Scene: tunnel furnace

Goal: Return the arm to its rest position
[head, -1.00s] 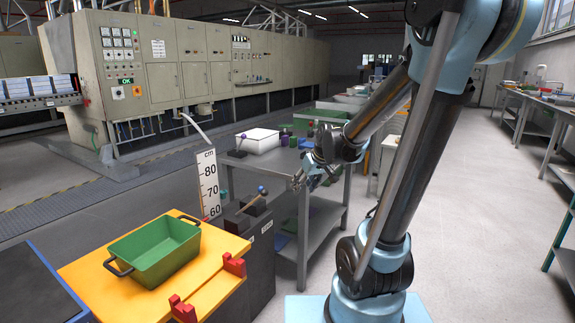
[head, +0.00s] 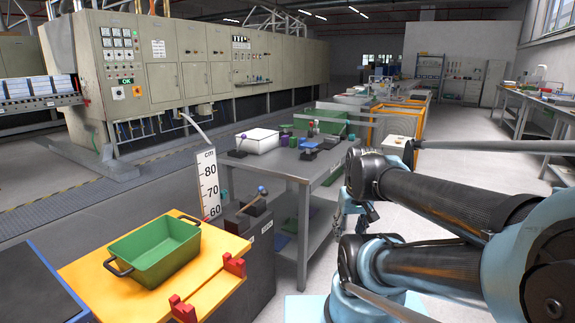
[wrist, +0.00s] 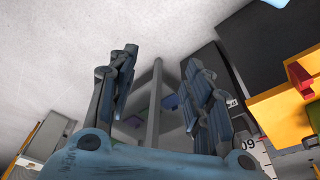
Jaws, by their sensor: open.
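My arm (head: 435,205) is folded low on the right side of the head view, beside the grey table. My gripper (wrist: 160,68) is open, with its two fingers spread apart and nothing between them in the wrist view. In the head view my gripper (head: 366,214) is small and partly hidden behind the arm links, near the table's right side. The wrist view looks down on pale floor and the table's leg.
A grey table (head: 313,170) with a white box (head: 258,141) stands left of my gripper. A yellow-topped stand (head: 95,285) holds a green tray (head: 150,250) at front left. Pale floor is clear to the right, up to the right-hand workbench (head: 545,108).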

